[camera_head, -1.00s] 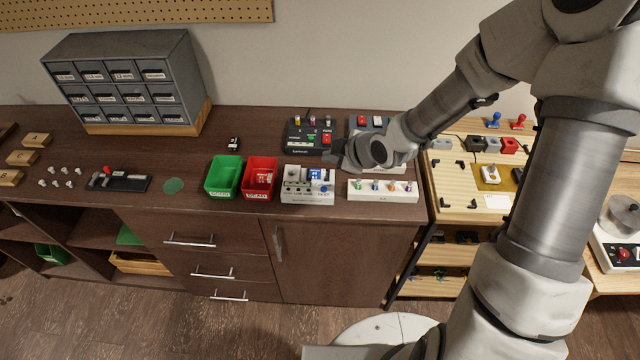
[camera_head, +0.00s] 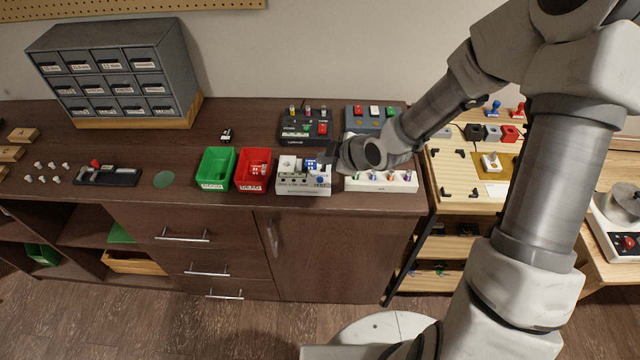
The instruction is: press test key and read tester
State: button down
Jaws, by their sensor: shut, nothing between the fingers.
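A white box (camera_head: 290,188) that looks like the tester stands on the brown cabinet top, right of the red bin. It has a blue-and-white panel (camera_head: 312,166), a pale socket-like part and a small blue round spot (camera_head: 320,181) at its front right. The lettering is too small to read, and I cannot tell which part is the test key. My gripper (camera_head: 328,155) is shut and empty, at the back right corner of the white box, close to the blue panel. I cannot tell whether it touches. The gripper and wrist hide part of what lies behind.
A green bin (camera_head: 203,170) and a red bin (camera_head: 240,176) stand to the left. A black box with coloured buttons (camera_head: 293,133) is behind, and a grey button box (camera_head: 358,116) beside it. A white strip with coloured pegs (camera_head: 380,187) lies to the right.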

jog(key=shift+f+b, duration=1.45)
jog(key=shift+f, duration=0.7)
jog(key=shift+f+b, duration=0.4)
jog(key=shift+b, duration=0.1)
jog(key=shift+f+b, duration=0.4)
dwell(0.7)
jog(key=shift+r, duration=0.15)
jog(key=shift+r+p, duration=0.65)
jog(key=shift+r, duration=0.15)
notch_tip(320, 180, up, 5)
jog(key=p, duration=0.4)
